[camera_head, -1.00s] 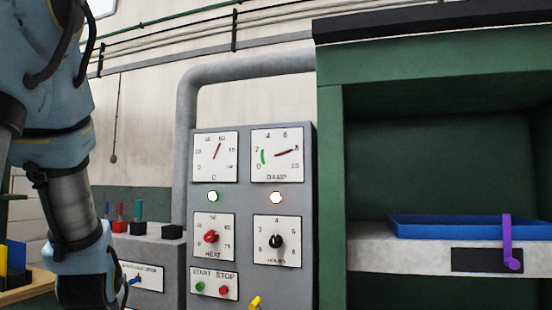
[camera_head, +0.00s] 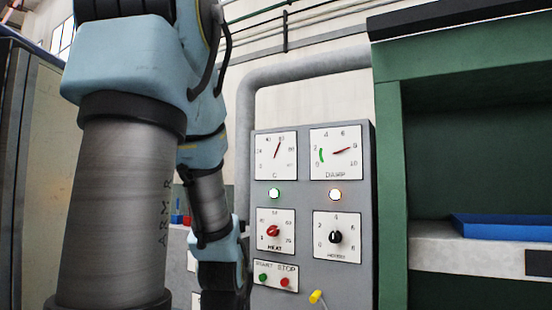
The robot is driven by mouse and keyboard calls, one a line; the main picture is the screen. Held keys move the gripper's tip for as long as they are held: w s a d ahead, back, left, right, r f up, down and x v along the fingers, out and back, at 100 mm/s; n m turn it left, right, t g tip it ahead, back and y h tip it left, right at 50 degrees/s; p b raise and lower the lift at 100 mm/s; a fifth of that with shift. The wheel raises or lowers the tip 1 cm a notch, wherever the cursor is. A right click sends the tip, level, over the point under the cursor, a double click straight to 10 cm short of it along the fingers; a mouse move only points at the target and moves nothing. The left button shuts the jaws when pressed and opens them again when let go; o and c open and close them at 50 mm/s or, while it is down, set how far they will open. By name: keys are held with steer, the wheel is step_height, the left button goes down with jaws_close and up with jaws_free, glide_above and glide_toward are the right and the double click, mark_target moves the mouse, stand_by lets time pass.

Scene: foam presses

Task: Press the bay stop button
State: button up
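A grey control panel (camera_head: 295,198) stands in the middle of the head view. Low on it is a white plate (camera_head: 262,269) lettered START and STOP. The red stop button (camera_head: 284,282) sits at the right of this plate, under the word STOP. The green start button (camera_head: 262,278) sits to its left. My arm comes down at the left, and its dark lower end shows just left of the plate. The fingertips cannot be made out, so I cannot tell whether my gripper is open or shut, or whether it touches anything.
Above the buttons are a red HEAT knob (camera_head: 272,231), a black hours knob (camera_head: 335,237) and two dials. A yellow knob (camera_head: 316,296) sits low at the right of the buttons. A green cabinet with a blue tray (camera_head: 500,227) stands at the right.

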jaws_close()
stand_by(0.5)
stand_by(0.9)
